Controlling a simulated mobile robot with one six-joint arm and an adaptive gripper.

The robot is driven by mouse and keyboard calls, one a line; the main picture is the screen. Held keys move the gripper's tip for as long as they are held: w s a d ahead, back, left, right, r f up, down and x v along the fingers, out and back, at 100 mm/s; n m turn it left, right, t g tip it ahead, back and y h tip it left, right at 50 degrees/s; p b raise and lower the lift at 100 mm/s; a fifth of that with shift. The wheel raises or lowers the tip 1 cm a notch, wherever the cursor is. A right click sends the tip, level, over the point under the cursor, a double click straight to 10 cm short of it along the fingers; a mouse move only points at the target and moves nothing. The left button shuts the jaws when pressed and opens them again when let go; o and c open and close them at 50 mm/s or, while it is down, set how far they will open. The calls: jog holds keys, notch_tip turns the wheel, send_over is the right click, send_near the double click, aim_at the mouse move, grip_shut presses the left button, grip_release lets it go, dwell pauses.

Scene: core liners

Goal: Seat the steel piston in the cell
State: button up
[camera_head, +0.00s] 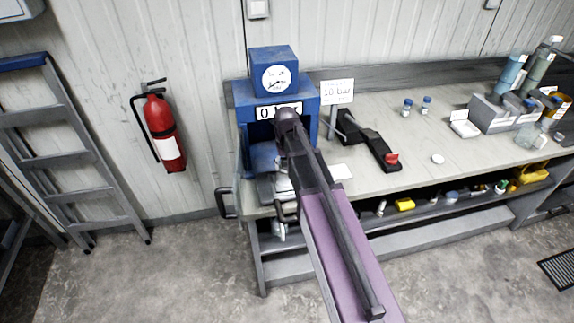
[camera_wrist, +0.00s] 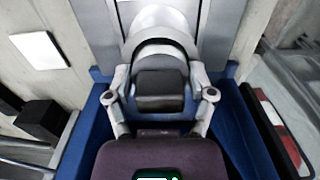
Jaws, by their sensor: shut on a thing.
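My gripper (camera_wrist: 160,82) is shut, its two grey fingers on either side of a bright steel round part, which I take to be the steel piston (camera_wrist: 158,48). In the head view, my gripper (camera_head: 283,186) is low in front of the blue press, largely covered by my dark wrist and purple arm. A pale steel body (camera_wrist: 158,14) lies straight beyond the piston in the wrist view. I cannot tell whether it is the cell or more of the piston, nor whether the piston is inside anything.
A "10 bar" sign (camera_head: 338,92) and a black lever with a red knob (camera_head: 391,158) stand right of the press. A red extinguisher (camera_head: 164,130) hangs on the left wall, beside a ladder (camera_head: 60,150).

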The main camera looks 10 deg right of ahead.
jog(key=shift+f, duration=0.1)
jog(key=o, duration=1.3)
jog(key=shift+c, duration=0.2)
notch_tip(320, 180, up, 12)
jog(key=p, duration=1.2)
jog(key=s, duration=1.6)
jog(key=shift+d, duration=0.15)
